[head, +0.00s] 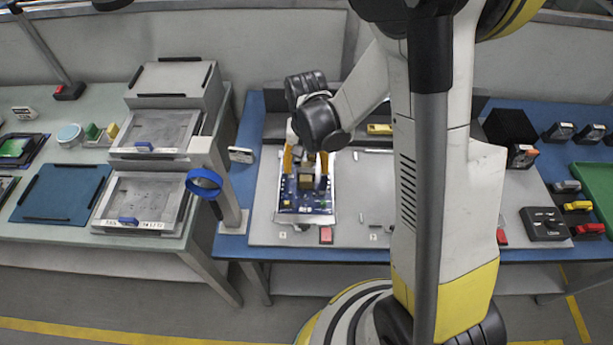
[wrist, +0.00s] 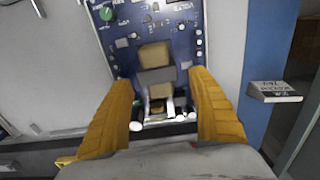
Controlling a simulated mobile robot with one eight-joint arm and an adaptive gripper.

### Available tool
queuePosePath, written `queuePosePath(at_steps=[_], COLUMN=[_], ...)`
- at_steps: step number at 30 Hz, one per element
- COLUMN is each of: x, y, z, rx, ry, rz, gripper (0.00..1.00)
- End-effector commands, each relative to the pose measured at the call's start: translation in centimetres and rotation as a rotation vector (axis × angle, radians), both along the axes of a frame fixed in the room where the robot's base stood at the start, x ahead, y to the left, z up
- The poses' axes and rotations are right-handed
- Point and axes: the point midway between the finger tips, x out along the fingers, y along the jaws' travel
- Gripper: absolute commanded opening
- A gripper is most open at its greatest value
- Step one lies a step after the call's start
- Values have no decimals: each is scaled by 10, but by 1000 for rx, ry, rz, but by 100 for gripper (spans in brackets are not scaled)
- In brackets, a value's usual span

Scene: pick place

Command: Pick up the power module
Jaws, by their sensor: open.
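A blue circuit board (head: 301,208) with small parts on it lies on the grey work surface in the head view, and it also shows in the wrist view (wrist: 122,58). A blocky tan and dark grey part (wrist: 156,54) stands on the board, and it shows in the head view too (head: 307,182). No readable label tells me which of these is the power module. My gripper (head: 306,174) is over the board, with its yellow fingers apart. In the wrist view my gripper (wrist: 162,76) has one finger on each side of the blocky part, with nothing visibly clamped. Whether the fingertips touch anything is unclear.
A labelled white block (wrist: 274,92) lies right of the board in the wrist view. A blue ring on a stand (head: 204,183) is to the left. A black box (head: 545,224) and red and yellow parts (head: 590,229) are at the right.

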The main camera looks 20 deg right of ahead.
Motion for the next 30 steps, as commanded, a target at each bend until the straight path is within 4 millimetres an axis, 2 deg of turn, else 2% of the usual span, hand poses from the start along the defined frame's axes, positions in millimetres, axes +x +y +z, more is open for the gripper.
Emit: queuePosePath(at_steps=[1, 7, 8, 12, 14, 25, 30], x=[0, 0, 0, 0, 0, 0, 0], y=[0, 0, 0, 0, 0, 0, 0], z=[-6, -4, -4, -4, -4, -4, 3], rx=[0, 0, 0, 0, 0, 0, 0], ry=[0, 0, 0, 0, 0, 0, 0], rz=[0, 0, 0, 0, 0, 0, 0], gripper=[68, 68, 64, 21, 2, 0, 0])
